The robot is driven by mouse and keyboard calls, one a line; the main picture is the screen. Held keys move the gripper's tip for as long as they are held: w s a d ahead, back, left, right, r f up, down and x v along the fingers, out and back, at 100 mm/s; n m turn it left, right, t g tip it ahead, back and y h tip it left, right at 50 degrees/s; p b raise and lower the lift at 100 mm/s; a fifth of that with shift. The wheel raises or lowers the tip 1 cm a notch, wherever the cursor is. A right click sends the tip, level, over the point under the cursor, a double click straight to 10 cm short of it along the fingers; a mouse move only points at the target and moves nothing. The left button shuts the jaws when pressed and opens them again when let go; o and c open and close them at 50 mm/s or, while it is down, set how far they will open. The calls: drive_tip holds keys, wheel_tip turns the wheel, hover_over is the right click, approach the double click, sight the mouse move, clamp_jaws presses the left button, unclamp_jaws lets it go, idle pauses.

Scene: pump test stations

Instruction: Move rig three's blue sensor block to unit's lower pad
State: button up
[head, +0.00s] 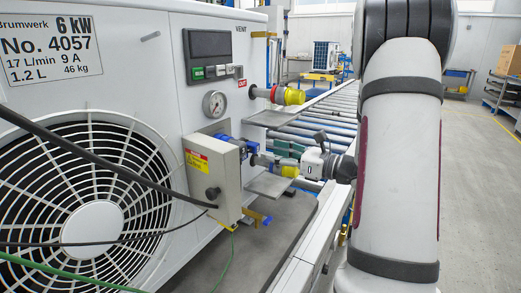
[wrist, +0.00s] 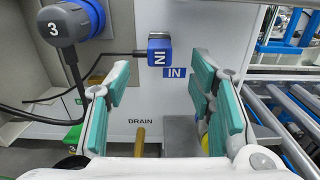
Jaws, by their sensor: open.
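The blue sensor block (wrist: 160,50), with white letters on its front and a black cable from its left side, is at the white unit's face in the wrist view, just above a blue IN label (wrist: 174,72). I cannot tell whether it touches the face. My gripper (wrist: 160,76) is open, its teal fingers either side of the view, with the block beyond and between the tips; nothing is held. In the head view my gripper (head: 285,152) is beside the unit's lower fittings. The lower pad is not clearly identifiable.
A brass drain pipe (wrist: 140,140) and a grey plate (wrist: 180,132) lie below the block. Black cables cross the fan grille (head: 92,200). A roller conveyor (head: 325,115) runs behind.

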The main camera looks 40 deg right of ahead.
drive_tip(key=shift+v, duration=2.05)
